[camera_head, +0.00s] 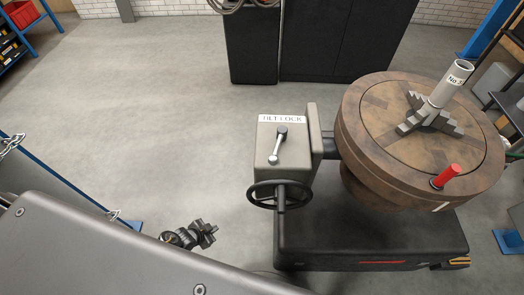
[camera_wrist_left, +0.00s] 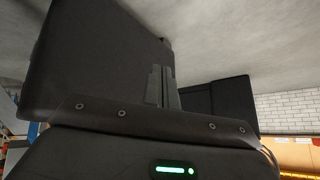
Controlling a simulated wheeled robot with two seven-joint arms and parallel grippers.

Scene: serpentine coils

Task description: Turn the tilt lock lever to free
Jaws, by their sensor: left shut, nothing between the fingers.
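The tilt lock lever (camera_head: 278,146) is a short silver bar with a dark round end at the top and a silver ball end below. It points down and slightly left on the grey box under the TILT LOCK label (camera_head: 282,119). My left gripper (camera_head: 208,231) is low and left of the box, apart from the lever. Its fingers also show in the left wrist view (camera_wrist_left: 162,86), closed together and empty. The lever cannot be made out in the wrist view. My right gripper is not in view.
A black handwheel (camera_head: 280,196) sits on the box's front below the lever. The round turntable (camera_head: 365,130) with a chuck and red-handled peg (camera_head: 446,176) stands right. A dark base (camera_head: 370,240) lies beneath. Open floor (camera_head: 150,120) is left. A dark slab (camera_wrist_left: 100,55) fills the wrist view's upper left.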

